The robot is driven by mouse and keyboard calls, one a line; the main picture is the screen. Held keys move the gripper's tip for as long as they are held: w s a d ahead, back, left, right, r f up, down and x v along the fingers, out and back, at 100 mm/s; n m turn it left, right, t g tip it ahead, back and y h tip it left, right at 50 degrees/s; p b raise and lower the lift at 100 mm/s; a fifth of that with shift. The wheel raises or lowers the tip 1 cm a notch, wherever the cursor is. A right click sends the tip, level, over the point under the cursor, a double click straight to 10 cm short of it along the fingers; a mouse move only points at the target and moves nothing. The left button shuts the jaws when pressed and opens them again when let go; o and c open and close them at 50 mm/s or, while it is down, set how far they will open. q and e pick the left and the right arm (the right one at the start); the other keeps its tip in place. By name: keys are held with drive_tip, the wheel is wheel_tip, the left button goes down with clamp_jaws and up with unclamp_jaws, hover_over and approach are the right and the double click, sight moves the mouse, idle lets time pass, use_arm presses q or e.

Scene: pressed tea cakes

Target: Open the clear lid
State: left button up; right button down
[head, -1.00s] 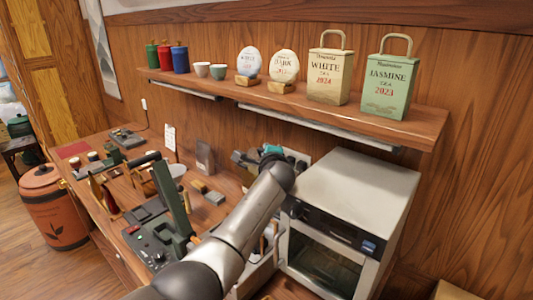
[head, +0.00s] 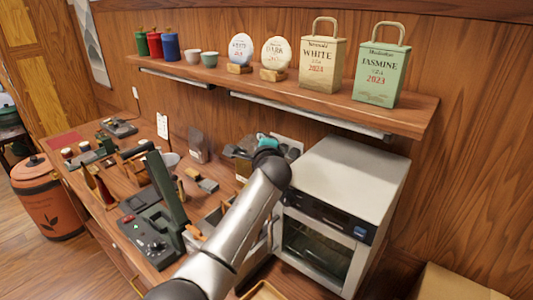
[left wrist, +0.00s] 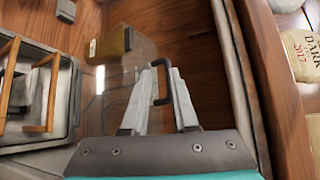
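The clear lid (left wrist: 215,112) appears in the left wrist view as a see-through panel with wood showing through it. Its black bracket handle (left wrist: 169,84) stands between the two grey fingers of my left gripper (left wrist: 162,85). The fingers are apart, one on each side of the handle bar; I cannot tell if either touches it. In the head view my left arm comes up from the bottom, and the teal part of my left gripper (head: 266,140) shows beside the white oven. My arm hides most of the lid area there. My right gripper is not in view.
A white oven (head: 350,180) stands right of my arm. A wooden shelf (head: 420,118) with tea bags, tea cakes and cups runs above. A green press (head: 165,205) and small tools crowd the counter to the left.

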use_arm(q)
drive_tip(key=v, duration=1.1)
drive_tip(key=shift+s+d, duration=0.15)
drive_tip(key=shift+d, duration=0.05)
drive_tip(key=shift+r, duration=0.1)
